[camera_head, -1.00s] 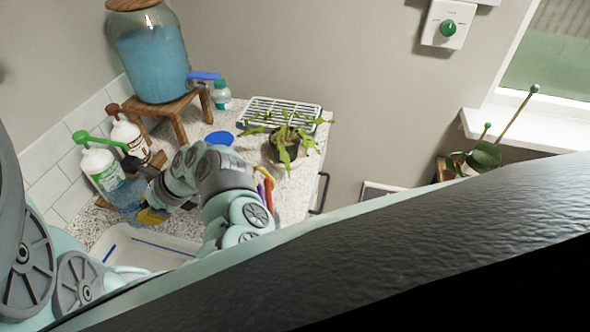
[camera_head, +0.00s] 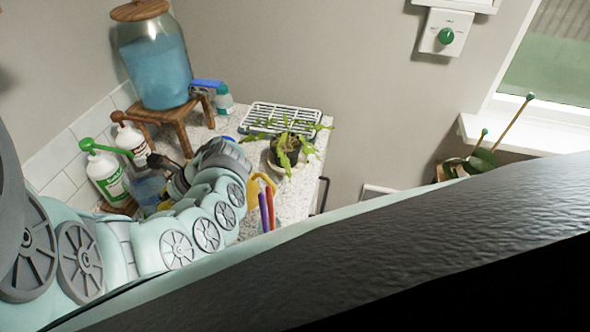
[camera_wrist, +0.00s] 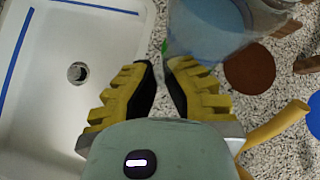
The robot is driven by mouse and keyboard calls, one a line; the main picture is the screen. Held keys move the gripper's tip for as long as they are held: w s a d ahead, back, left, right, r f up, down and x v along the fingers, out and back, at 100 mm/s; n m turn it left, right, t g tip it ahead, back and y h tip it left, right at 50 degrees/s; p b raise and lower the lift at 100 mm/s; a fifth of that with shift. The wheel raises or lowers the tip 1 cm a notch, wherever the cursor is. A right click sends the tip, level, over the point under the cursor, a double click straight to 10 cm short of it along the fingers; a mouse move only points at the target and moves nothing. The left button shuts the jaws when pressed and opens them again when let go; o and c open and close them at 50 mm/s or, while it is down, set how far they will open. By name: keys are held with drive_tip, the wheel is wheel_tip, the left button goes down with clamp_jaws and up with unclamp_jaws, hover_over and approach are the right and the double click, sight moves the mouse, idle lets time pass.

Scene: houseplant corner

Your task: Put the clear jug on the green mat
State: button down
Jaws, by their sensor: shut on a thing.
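The clear jug (camera_head: 148,186) with bluish contents stands out beside the white bottles in the head view, partly hidden by my arm. My gripper (camera_head: 166,190) is at its right side. In the wrist view, the jug (camera_wrist: 208,32) is at the top, just beyond the yellow-and-black fingers of my gripper (camera_wrist: 160,85). The fingers are close together and shut on the jug, though the gripped part is hard to make out. I cannot tell whether its base is clear of the counter. I cannot make out the green mat in either view.
A white sink (camera_wrist: 70,110) lies left in the wrist view. White bottles (camera_head: 107,178) stand left of the jug. A dispenser (camera_head: 155,65) on a wooden stand (camera_head: 172,115), a potted plant (camera_head: 287,150) and a white rack (camera_head: 285,117) are behind. A brown disc (camera_wrist: 250,68) lies nearby.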

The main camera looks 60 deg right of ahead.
drive_tip(key=shift+f, duration=0.5)
drive_tip(key=c, duration=1.1)
unclamp_jaws()
drive_tip(key=shift+c, duration=0.2)
drive_tip(key=shift+s+d, duration=0.1)
